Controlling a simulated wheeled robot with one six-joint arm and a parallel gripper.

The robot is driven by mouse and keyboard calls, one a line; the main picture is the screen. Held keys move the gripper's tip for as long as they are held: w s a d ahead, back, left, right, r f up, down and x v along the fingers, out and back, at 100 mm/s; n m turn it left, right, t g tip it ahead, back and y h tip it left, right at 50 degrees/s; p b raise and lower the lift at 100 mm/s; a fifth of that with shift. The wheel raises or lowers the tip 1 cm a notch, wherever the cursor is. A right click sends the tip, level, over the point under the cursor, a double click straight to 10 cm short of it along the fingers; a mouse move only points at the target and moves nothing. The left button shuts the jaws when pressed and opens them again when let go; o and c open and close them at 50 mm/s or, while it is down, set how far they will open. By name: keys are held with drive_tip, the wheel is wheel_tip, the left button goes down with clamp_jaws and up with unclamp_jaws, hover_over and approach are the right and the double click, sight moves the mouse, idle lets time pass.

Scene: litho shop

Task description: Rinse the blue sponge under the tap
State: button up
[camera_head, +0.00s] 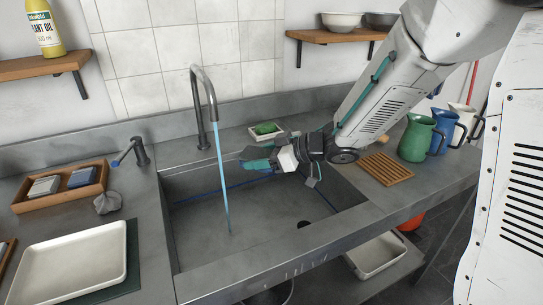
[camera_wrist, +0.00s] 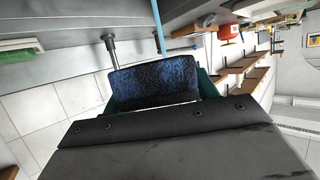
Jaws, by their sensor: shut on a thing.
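My gripper (camera_head: 257,160) is over the back of the sink basin (camera_head: 270,215), to the right of the running water. In the wrist view it is shut on a dark blue, speckled sponge (camera_wrist: 155,84), held between green fingers. The tall grey tap (camera_head: 212,100) runs a blue stream of water (camera_head: 222,180) down into the basin. The stream (camera_wrist: 157,22) also shows in the wrist view, above the sponge. The sponge looks apart from the stream.
A green sponge (camera_head: 266,128) lies in a white dish behind the sink. At left are a blue-tipped lever (camera_head: 140,151), a wooden tray (camera_head: 60,201) with a grey and a blue block, and a white tray (camera_head: 70,268). A wooden rack (camera_head: 385,168) and jugs (camera_head: 416,138) stand right.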

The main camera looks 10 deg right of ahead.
drive_tip(key=a+r+x, duration=0.1)
drive_tip(key=x, duration=0.7)
drive_tip(key=shift+r, duration=0.25)
drive_tip(key=shift+w, duration=0.15)
idle(0.5)
drive_tip(key=shift+w+d, duration=0.15)
drive_tip(key=shift+w, duration=0.3)
drive_tip(key=shift+s, duration=0.15)
drive_tip(key=shift+s+a, duration=0.25)
drive_tip(key=shift+s, duration=0.15)
drive_tip(key=shift+w, duration=0.1)
drive_tip(key=shift+w+d, duration=0.25)
drive_tip(key=shift+w, duration=0.2)
